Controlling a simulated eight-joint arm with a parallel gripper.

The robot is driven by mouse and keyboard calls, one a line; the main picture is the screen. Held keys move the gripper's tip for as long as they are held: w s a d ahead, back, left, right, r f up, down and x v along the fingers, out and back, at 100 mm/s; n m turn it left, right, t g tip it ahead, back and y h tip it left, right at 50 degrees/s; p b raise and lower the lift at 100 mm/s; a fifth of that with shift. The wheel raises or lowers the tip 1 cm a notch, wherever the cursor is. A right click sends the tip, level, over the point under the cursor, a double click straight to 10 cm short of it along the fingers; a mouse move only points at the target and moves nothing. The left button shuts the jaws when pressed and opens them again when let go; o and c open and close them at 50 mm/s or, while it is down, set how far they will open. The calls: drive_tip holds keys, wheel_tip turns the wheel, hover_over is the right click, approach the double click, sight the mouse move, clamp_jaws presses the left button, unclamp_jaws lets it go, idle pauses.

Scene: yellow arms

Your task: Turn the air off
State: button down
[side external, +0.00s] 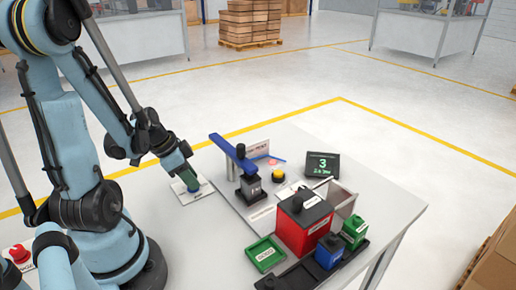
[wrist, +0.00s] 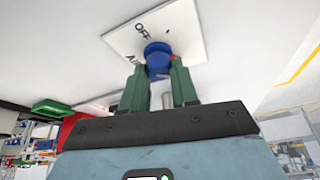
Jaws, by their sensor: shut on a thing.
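A blue round knob (wrist: 157,49) stands on a white plate (wrist: 185,30) with "OFF" lettering on it. A second label on the plate is partly hidden by a finger. A small red mark shows beside the knob, to its right in the wrist view. In the side view the plate (side external: 183,198) lies flat on the table under my gripper (side external: 190,183). My gripper's green fingers (wrist: 159,69) are shut on the knob, one on each side. The fingers hide part of the knob, so I cannot tell exactly which way it is turned.
On the grey table (side external: 365,205) to the right stand a blue-armed press (side external: 236,158), a yellow button (side external: 279,173), a display (side external: 322,165) reading 3, a red box (side external: 302,226), a green tray (side external: 265,254), and small blue (side external: 329,254) and green boxes (side external: 355,232).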

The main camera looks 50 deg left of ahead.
drive_tip(key=shift+n, duration=0.4)
drive_tip(key=n+y, duration=0.1)
drive_tip(key=n, duration=0.2)
drive_tip(key=shift+d+n+y, duration=0.15)
drive_tip(key=shift+n+y, duration=0.25)
drive_tip(key=n+y, duration=0.1)
drive_tip(key=n, duration=0.3)
drive_tip(key=shift+y, duration=0.4)
drive_tip(key=n+g+y, duration=0.1)
drive_tip(key=n, duration=0.4)
drive_tip(key=shift+w, duration=0.1)
drive_tip(key=n+g, duration=0.2)
drive_tip(key=n, duration=0.2)
drive_tip(key=shift+y, duration=0.4)
drive_tip(key=shift+d+n, duration=0.1)
drive_tip(key=shift+n, duration=0.2)
drive_tip(key=c, duration=0.9)
unclamp_jaws()
drive_tip(key=shift+o, duration=0.2)
drive_tip(key=shift+r, duration=0.1)
